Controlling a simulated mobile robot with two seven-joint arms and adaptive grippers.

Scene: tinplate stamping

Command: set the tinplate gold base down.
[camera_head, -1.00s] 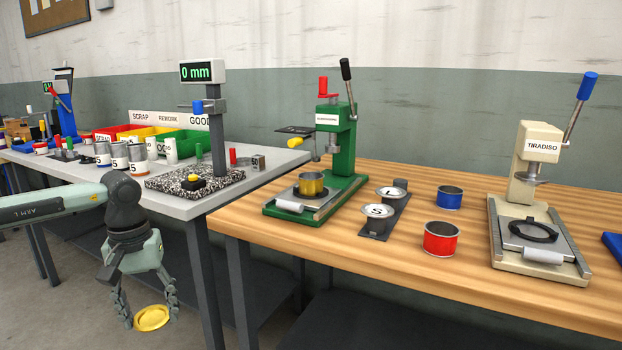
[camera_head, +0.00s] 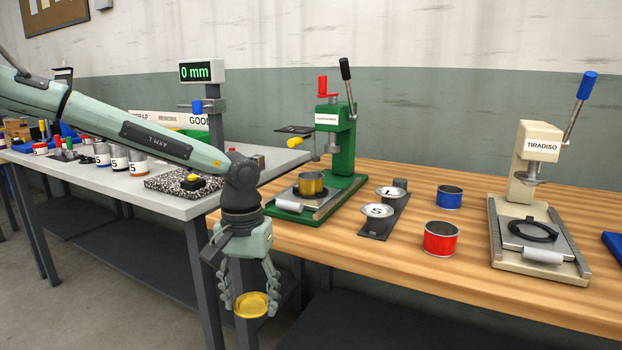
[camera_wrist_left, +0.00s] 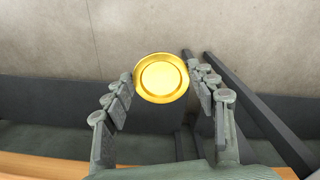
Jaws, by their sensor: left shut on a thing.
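The tinplate gold base (camera_head: 251,305) is a shallow round gold dish with a raised rim. My left gripper (camera_head: 250,297) is shut on it and holds it roughly level between the fingertips, in front of the wooden table's left end and lower in the picture than its top. In the left wrist view the gold base (camera_wrist_left: 161,78) sits between the two fingers (camera_wrist_left: 161,80), its whole face showing. My right gripper is not in view.
The wooden table (camera_head: 330,245) carries a green press (camera_head: 342,150) with a gold ring on its plate, dark dies (camera_head: 382,218), a red can (camera_head: 440,238), a blue can (camera_head: 449,197) and the cream TIRADISO press (camera_head: 540,215). Bare wood shows along its front edge. A grey table (camera_head: 180,208) stands left.

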